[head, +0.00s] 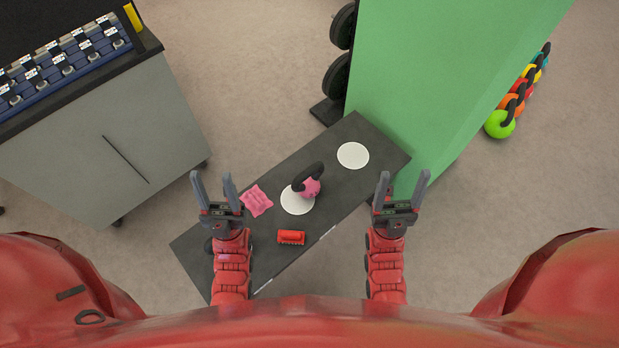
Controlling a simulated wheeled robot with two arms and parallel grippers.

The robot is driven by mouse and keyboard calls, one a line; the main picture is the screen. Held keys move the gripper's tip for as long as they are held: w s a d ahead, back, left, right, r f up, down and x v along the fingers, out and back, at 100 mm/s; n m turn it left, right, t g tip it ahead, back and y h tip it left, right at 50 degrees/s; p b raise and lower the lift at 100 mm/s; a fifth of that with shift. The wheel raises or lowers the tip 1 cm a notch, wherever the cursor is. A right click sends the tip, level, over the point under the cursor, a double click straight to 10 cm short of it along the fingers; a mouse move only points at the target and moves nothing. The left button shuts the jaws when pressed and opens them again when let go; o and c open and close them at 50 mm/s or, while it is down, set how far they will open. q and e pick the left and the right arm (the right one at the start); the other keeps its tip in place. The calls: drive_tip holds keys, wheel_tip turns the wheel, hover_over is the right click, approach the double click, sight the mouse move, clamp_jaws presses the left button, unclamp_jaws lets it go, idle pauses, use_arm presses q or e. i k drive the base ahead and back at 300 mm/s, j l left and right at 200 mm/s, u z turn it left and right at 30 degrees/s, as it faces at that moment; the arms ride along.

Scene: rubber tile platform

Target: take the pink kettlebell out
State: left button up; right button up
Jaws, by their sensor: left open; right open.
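The pink kettlebell (311,188) with a dark handle stands on a white round disc (296,203) on the dark rubber platform (260,171). My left gripper (212,182) is open and empty, to the left of the kettlebell, with a pink cloth between them. My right gripper (404,180) is open and empty, to the right of the kettlebell near the platform's right end. Neither gripper touches the kettlebell.
A pink cloth (257,200) and a red brush-like object (291,237) lie on the platform. A second white disc (353,155) is bare. A green block (430,80) stands behind, a grey cabinet (110,140) at left. Several coloured kettlebells (499,124) line the green block's right side.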

sight(307, 184)
drive_tip(key=k+u, duration=0.25)
drive_tip(key=k+j+u, duration=0.25)
drive_tip(key=k, duration=0.15)
drive_tip(key=l+u, duration=0.2)
drive_tip(key=u, duration=0.3)
drive_tip(key=l+u, duration=0.25)
drive_tip(key=u, duration=0.25)
drive_tip(key=l+u, duration=0.2)
drive_tip(key=u, duration=0.25)
drive_tip(key=l+u, duration=0.25)
drive_tip(key=u, duration=0.25)
drive_tip(key=k+l, duration=0.15)
drive_tip(key=l, duration=0.25)
drive_tip(key=k+l, duration=0.15)
drive_tip(key=l, duration=0.25)
drive_tip(key=k+l, duration=0.2)
drive_tip(key=l, duration=0.2)
drive_tip(key=k+l, duration=0.15)
drive_tip(key=l, duration=0.3)
drive_tip(key=k+l, duration=0.15)
drive_tip(key=l, duration=0.25)
drive_tip(key=k+l, duration=0.15)
drive_tip(key=l, duration=0.25)
